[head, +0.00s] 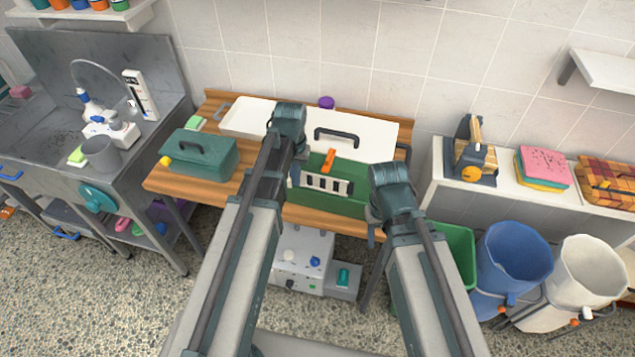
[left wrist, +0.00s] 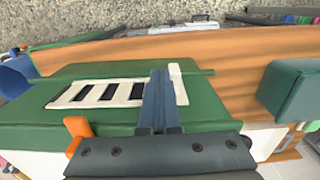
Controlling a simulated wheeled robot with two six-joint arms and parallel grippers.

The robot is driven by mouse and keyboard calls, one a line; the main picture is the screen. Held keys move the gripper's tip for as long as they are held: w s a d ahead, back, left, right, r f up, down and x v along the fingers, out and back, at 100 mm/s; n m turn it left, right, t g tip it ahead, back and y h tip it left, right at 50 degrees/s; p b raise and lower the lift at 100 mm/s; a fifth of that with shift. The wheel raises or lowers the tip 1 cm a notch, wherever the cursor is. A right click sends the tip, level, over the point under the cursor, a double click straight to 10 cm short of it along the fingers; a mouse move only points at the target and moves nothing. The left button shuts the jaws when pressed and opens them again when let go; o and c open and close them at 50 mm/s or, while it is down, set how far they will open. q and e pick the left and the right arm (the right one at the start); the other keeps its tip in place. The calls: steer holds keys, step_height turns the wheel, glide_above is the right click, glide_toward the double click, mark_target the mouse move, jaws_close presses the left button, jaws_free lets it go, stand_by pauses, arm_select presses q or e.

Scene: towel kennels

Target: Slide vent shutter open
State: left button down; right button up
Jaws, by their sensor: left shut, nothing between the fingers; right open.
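The white vent shutter (head: 325,184) sits on the front of a green box (head: 345,205) on the wooden bench. Dark slots show between its white bars. In the left wrist view the shutter (left wrist: 98,95) has a raised white tab (left wrist: 179,84) at its right end. My left gripper (head: 294,176) is shut and empty, its fingers (left wrist: 160,100) against or just beside that tab, on the slot side; I cannot tell if they touch. The fingers cover part of the shutter. My right gripper (head: 373,228) is open and empty, right of the box near the bench's front edge.
An orange latch (head: 329,159) stands on the green box. A white lidded case (head: 370,138) lies behind it. A teal toolbox (head: 200,155) stands on the bench's left. Blue (head: 513,262) and white (head: 590,270) buckets stand at the right. Bare wood (head: 225,190) lies left of the box.

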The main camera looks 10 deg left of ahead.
arm_select(q)
step_height(320, 180, up, 8)
steer(key=d+p, duration=0.1)
steer(key=p, duration=0.7)
steer(key=shift+d, duration=0.1)
stand_by(0.4)
steer(key=s+d+f+m+y+b, duration=0.1)
steer(key=s+d+f+m+b, duration=0.2)
steer(key=s+d+f+b, duration=0.9)
steer(key=s, duration=0.2)
steer(key=shift+s+f, duration=0.15)
steer(key=shift+s, duration=0.2)
